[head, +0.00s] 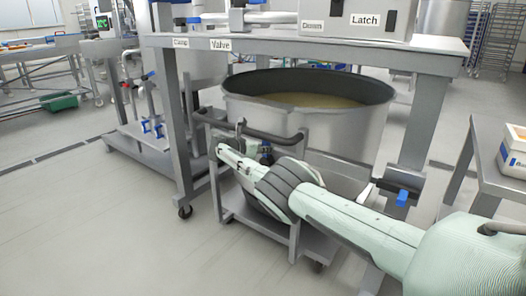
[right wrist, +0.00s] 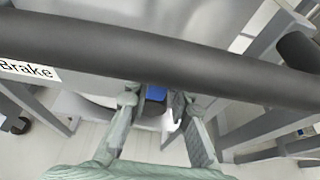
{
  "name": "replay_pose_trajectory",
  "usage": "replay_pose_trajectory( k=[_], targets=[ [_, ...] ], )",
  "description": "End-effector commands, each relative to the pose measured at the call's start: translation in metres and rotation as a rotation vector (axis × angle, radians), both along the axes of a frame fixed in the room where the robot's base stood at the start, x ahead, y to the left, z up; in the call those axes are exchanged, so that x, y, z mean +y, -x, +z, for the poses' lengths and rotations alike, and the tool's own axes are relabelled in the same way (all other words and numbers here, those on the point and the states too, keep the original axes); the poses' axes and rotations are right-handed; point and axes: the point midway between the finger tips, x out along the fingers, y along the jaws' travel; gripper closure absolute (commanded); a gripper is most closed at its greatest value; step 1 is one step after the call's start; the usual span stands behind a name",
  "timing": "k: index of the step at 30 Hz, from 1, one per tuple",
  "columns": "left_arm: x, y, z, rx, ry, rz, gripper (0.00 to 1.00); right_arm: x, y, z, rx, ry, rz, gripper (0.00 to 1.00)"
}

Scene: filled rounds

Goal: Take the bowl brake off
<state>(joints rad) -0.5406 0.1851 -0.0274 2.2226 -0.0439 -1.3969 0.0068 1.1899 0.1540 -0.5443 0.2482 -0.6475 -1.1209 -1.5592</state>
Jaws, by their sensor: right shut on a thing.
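The large steel bowl (head: 335,130) holds a tan liquid or dough and sits in a grey wheeled cart behind the dark push bar (head: 262,133). In the right wrist view the dark bar (right wrist: 200,60) crosses the picture, with a white "Brake" label (right wrist: 28,70) at left. My right gripper (right wrist: 157,100) is below the bar, its two fingers around the blue brake handle (right wrist: 156,92). In the head view my right gripper (head: 262,158) reaches the cart front, and its arm hides much of the handle. My left gripper is not in view.
A grey frame bench with "Clamp" and "Valve" labels (head: 220,45) and a "Latch" box (head: 365,20) stands over the bowl. A side table with a white container (head: 513,150) is at right. The floor at front left is clear.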

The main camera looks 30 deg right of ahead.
Motion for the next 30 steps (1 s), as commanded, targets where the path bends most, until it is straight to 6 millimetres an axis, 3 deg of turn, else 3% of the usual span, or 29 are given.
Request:
replay_pose_trajectory(
  k=[16,17,21,30],
  targets=[
    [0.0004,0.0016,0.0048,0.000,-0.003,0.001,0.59,0.0003,-0.0003,0.0009,0.023,0.012,0.004,1.00],
    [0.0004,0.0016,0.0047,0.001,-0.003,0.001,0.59,0.0003,-0.0003,0.0008,0.023,0.012,0.004,0.78],
    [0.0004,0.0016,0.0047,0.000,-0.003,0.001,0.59,0.0003,0.0000,0.0007,0.022,0.010,0.004,0.60],
    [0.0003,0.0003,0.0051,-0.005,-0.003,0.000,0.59,0.0003,0.0005,0.0001,0.022,0.009,0.001,0.59]
  ],
)
